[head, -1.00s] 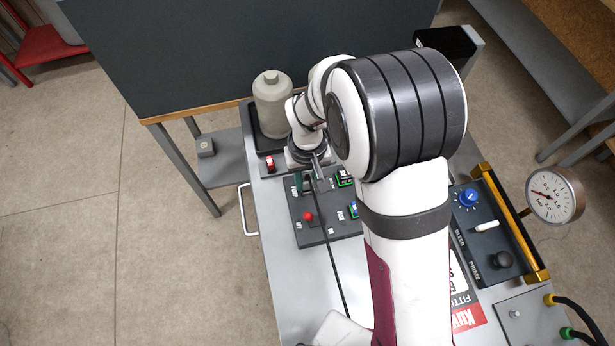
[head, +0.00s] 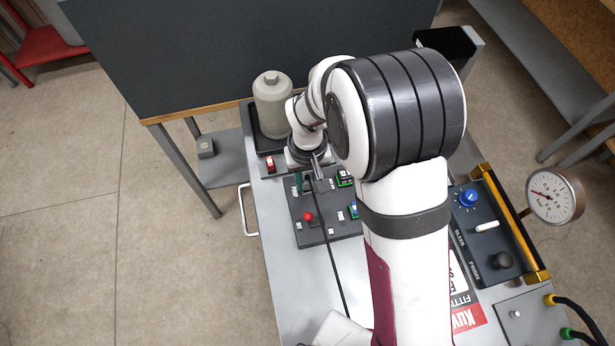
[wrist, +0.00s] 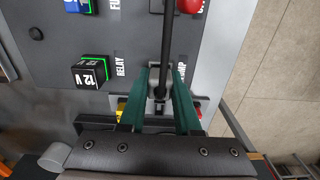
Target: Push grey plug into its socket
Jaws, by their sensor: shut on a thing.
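The grey plug (wrist: 159,92) sits between the two green fingers of my gripper (wrist: 160,103) in the wrist view. My gripper is shut on it, over the label ending in "MP" on the dark panel (wrist: 130,30). A black cable (wrist: 166,40) runs from the plug across the panel. In the head view my gripper (head: 308,180) is at the far left part of the panel (head: 318,234). The socket is hidden under the plug and fingers, so I cannot tell how deep the plug sits.
A black 12 V relay (wrist: 90,72) with a green edge stands left of the fingers in the wrist view. A red knob (head: 308,216) is on the panel. A grey bottle (head: 272,105) stands behind, with a red switch (head: 270,164) in front of it.

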